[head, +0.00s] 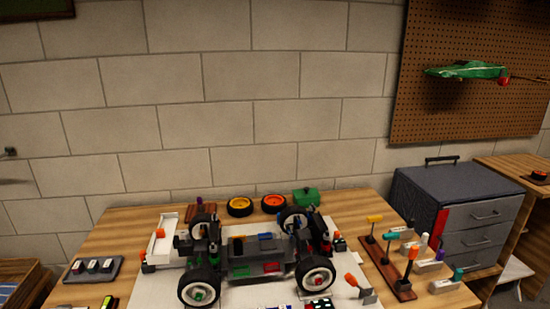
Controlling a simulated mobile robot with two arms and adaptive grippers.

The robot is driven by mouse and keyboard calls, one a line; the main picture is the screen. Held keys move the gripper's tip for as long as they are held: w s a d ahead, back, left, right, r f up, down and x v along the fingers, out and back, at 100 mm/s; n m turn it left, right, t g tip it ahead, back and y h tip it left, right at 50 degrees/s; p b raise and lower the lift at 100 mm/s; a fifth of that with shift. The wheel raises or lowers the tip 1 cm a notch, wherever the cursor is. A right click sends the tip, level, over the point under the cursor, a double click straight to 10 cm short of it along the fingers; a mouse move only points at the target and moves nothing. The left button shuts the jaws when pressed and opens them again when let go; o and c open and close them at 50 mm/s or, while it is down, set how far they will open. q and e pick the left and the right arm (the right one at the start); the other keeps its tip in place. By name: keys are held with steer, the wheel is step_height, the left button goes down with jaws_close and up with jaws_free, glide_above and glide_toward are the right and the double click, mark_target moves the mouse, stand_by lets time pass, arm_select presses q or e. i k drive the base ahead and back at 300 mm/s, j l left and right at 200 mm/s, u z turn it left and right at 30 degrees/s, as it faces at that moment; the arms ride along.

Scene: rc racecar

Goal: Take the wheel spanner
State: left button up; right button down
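Several small tools with coloured handles stand in a wooden rack (391,272) on the right side of the workbench. They include a yellow-handled tool (374,219), a teal-handled tool (390,238) and an orange-handled tool (412,253). Small pale labels stand beside the rack, too small to read. I cannot tell which tool is the wheel spanner. The RC car chassis (253,267) sits on a white mat (150,292) in the middle of the bench, with black tyres on it. Neither of my grippers is in view.
A yellow-rimmed wheel (240,206), an orange-rimmed wheel (274,203) and a green box-like part (307,198) lie behind the car. A dark tray (93,270) is at the left. A grey drawer cabinet (460,210) stands right of the bench. A green car body (466,72) hangs before the pegboard.

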mark_target(370, 239)
steer(key=i+l, duration=0.1)
steer(key=l, duration=0.7)
steer(key=l+u, duration=0.15)
steer(key=l, duration=0.7)
steer(key=i, duration=0.05)
